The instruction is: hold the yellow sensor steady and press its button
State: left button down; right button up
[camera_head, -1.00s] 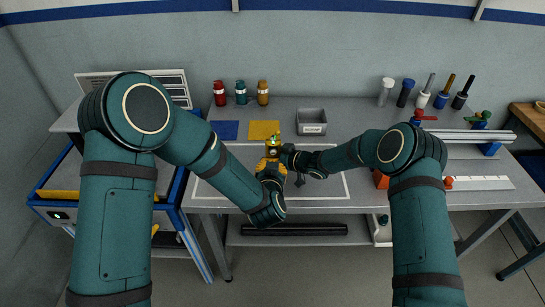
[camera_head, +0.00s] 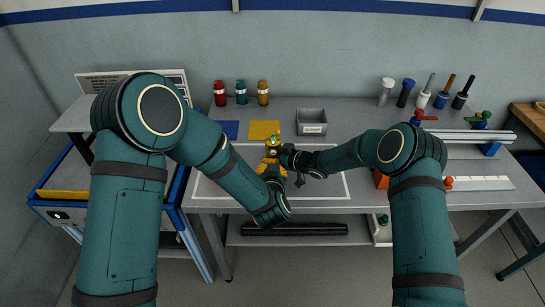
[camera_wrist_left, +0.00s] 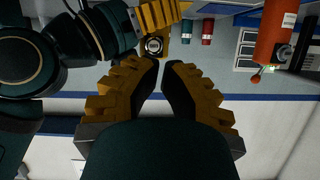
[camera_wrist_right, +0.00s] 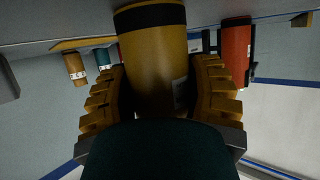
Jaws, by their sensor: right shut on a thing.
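The yellow sensor (camera_head: 272,149) is held upright above the middle of the table, with a small green spot near its top. My right gripper (camera_head: 284,157) is shut on it from the right. In the right wrist view its yellow cylindrical body (camera_wrist_right: 157,70) fills the space between the fingers. My left gripper (camera_head: 271,168) is in front of the sensor in the head view. In the left wrist view its fingertips (camera_wrist_left: 164,64) are nearly together and empty. A round metallic face (camera_wrist_left: 154,45) shows just beyond them; contact cannot be told.
A blue mat (camera_head: 224,130) and a yellow mat (camera_head: 264,130) lie behind, with a grey bin (camera_head: 312,122) to their right. Red, teal and amber cylinders stand at the back. Tools stand at the back right. The white-outlined area (camera_head: 325,190) near the front is mostly clear.

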aim_at(273, 153)
pick_arm(q)
jog(key=w+f+n+g+y, duration=0.2)
jog(key=w+f+n+y, duration=0.1)
jog(key=w+n+y, duration=0.2)
jog(key=shift+w+a+y, duration=0.4)
jog(key=shift+w+y, duration=0.3)
jog(key=shift+w, duration=0.05)
dwell(0.4)
jog(key=shift+w, duration=0.15)
dwell(1.3)
jog(key=shift+w+r, duration=0.1)
jog(key=shift+w, duration=0.3)
pick_arm(e)
jog(key=shift+s, duration=0.1)
